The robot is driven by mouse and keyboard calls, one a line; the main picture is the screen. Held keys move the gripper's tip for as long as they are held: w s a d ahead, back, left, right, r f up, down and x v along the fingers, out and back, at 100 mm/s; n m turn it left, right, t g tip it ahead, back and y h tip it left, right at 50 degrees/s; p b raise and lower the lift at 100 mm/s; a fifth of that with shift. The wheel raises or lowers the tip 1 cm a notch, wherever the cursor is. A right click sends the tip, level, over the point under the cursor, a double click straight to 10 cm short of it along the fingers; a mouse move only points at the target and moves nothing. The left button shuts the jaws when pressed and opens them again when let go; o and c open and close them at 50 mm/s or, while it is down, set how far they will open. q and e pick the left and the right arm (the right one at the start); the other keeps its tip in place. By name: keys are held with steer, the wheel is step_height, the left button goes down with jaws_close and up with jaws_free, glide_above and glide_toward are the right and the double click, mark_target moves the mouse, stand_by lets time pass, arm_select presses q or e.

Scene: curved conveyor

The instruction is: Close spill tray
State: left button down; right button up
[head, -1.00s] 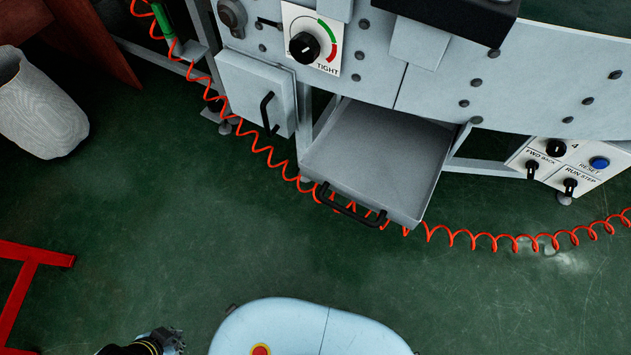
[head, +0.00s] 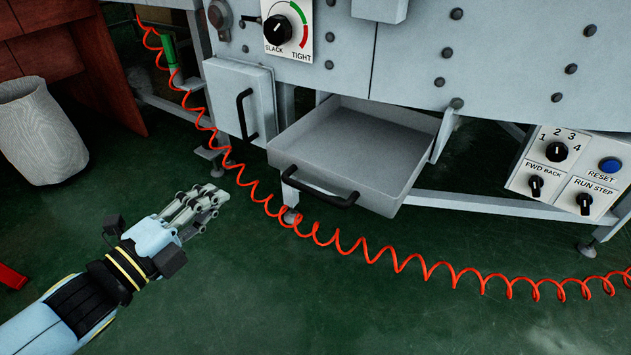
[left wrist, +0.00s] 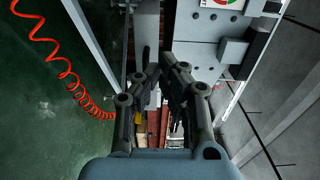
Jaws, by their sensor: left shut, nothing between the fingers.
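The grey spill tray (head: 352,139) is pulled out from under the conveyor in the head view and looks empty. Its black bar handle (head: 318,190) is on the front face. My left gripper (head: 217,196) is to the left of the tray handle, apart from it, over the green floor. Its fingers are shut with nothing in them; they also show in the left wrist view (left wrist: 164,62). The tray cannot be made out with certainty in the left wrist view. My right gripper is not in view.
A grey cabinet door (head: 238,101) with a black handle is left of the tray. A red coiled hose (head: 385,256) runs across below the tray. A control box (head: 568,172) stands at the right and a light bin (head: 40,132) at the left. The near floor is open.

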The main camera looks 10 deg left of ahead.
mark_target(324, 129)
arm_select(q)
steer(key=b+x, duration=0.2)
steer(key=x, duration=1.2)
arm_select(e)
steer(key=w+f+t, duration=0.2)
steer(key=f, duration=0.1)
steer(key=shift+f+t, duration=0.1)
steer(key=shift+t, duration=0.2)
arm_select(q)
steer(key=x, duration=0.7)
steer(key=shift+w+d, duration=0.1)
steer(key=shift+w, duration=0.05)
steer(key=b+x, duration=0.1)
steer(key=x, duration=0.4)
steer(key=b+x, duration=0.1)
steer(key=x, duration=0.5)
steer(key=shift+f, duration=0.25)
steer(key=shift+w+d, duration=0.2)
steer(key=shift+w, duration=0.45)
steer(key=shift+w+r, duration=0.2)
steer(key=shift+r, duration=0.05)
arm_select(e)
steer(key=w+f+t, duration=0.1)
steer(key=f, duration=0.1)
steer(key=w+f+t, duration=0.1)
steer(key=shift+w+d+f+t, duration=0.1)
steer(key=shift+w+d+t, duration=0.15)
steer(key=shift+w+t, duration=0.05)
arm_select(q)
steer(key=shift+r, duration=0.1)
